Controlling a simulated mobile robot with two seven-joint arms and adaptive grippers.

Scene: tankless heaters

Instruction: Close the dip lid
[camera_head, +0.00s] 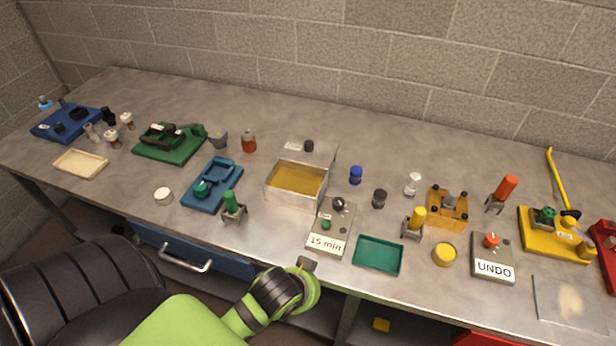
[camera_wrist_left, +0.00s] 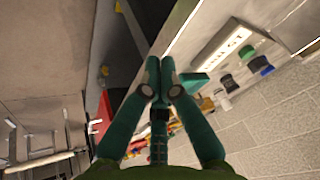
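The dip is a metal box (camera_head: 268,190) with yellow liquid inside, near the middle of the workbench. Its lid (camera_head: 318,152), with a dark knob, stands open at the back edge of the box. My left gripper (camera_head: 306,265) is low at the bench's front edge, in front of the dip and slightly to its right, well apart from the lid. In the left wrist view its teal fingers (camera_wrist_left: 160,62) are together with nothing between them. My right gripper is in neither view.
A grey "15 min" timer box (camera_head: 327,243) stands right of the dip, with a green tray (camera_head: 378,256) beside it. A green-topped stand (camera_head: 232,207) and a blue fixture (camera_head: 213,183) are left of the dip. Blue (camera_head: 356,175) and black (camera_head: 379,198) bottles stand to its right.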

